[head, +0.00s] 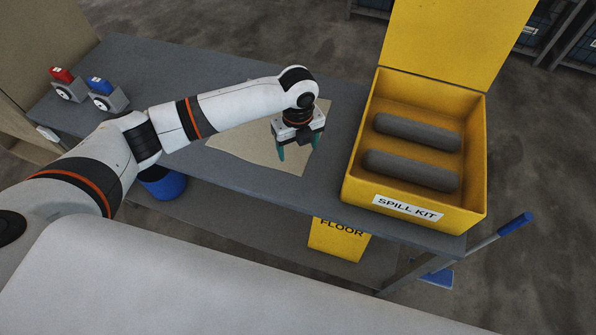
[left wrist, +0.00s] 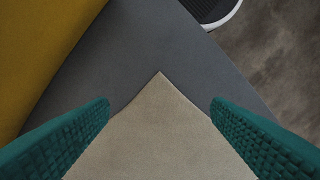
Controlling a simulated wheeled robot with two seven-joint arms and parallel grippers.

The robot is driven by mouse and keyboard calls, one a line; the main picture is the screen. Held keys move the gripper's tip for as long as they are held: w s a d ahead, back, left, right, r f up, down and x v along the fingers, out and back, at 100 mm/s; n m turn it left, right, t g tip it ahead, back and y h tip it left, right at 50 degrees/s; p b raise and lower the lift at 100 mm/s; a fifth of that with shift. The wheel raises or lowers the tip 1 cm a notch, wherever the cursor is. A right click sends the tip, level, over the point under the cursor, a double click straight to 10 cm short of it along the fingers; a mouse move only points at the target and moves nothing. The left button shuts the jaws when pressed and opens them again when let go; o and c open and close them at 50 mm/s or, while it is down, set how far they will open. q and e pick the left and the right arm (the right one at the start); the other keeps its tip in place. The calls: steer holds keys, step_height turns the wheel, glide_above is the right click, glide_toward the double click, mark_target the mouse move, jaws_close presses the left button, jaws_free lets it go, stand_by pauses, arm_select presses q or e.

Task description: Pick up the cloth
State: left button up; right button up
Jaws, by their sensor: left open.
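The cloth (head: 244,147) is a flat beige sheet lying on the grey workbench (head: 225,80), left of the yellow spill kit box. My left gripper (head: 297,151) is above the cloth's right part, pointing down, its teal fingers apart with nothing between them. In the left wrist view, a corner of the cloth (left wrist: 160,120) points up between the two open fingers (left wrist: 160,135). The arm hides part of the cloth's far side in the head view. My right gripper does not show.
The open yellow spill kit box (head: 355,185) holds two grey rolls (head: 415,131). Red (head: 62,75) and blue (head: 100,85) topped items stand at the bench's left end. A blue bin (head: 165,187) and a yellow floor sign (head: 340,240) are below the bench top.

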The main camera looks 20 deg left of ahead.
arm_select(q)
steer(key=b, duration=0.6)
glide_above(298, 171)
step_height(298, 171, down, 6)
steer(key=shift+f, duration=0.1)
steer(key=shift+f+b, duration=0.5)
steer(key=shift+f, duration=0.75)
jaws_close()
